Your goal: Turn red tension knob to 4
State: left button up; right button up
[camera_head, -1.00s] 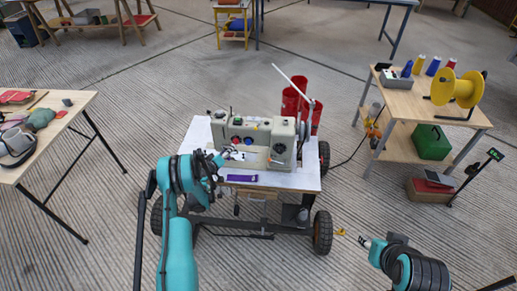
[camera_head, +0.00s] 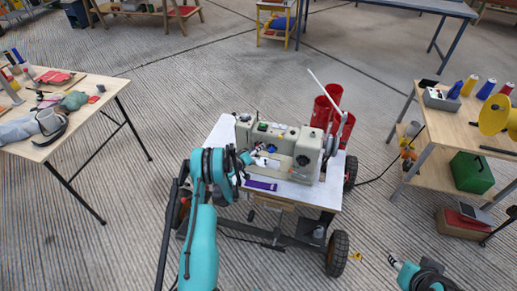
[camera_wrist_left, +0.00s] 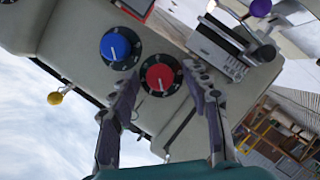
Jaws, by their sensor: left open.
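The red tension knob (camera_wrist_left: 160,76) is on the cream face of the sewing machine (camera_head: 308,150), with a dark dial ring and a pale pointer mark. In the wrist view the pointer faces roughly down; the ring's numbers are too small to read. My left gripper (camera_wrist_left: 162,78) is open, one finger on either side of the red knob in the picture. I cannot tell whether the fingers touch it. In the head view my left gripper (camera_head: 243,162) is at the machine's front left. My right gripper (camera_head: 394,262) is low at right; its fingers are unclear.
A blue knob (camera_wrist_left: 115,47) sits close beside the red one. A purple strip (camera_head: 262,185) lies on the machine's white wheeled table (camera_head: 322,194). Red cylinders (camera_head: 322,112) stand behind. A wooden table (camera_head: 64,132) is at left and a shelf cart (camera_head: 445,130) at right.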

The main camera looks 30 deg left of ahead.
pick_arm(q)
grip_shut()
jog(key=shift+w+d+m+g+y, duration=0.15)
jog(key=shift+m+g+y, duration=0.15)
jog(key=shift+m+y, duration=1.4)
jog(key=shift+s+d+m+g+y, duration=0.1)
jog(key=shift+d+m+g+y, duration=0.15)
jog(key=shift+m+y, duration=1.4)
jog(key=shift+w+d+m+g+y, duration=0.1)
jog(key=shift+m+g+y, duration=0.4)
jog(key=shift+m, duration=2.15)
jog(key=shift+y, duration=0.25)
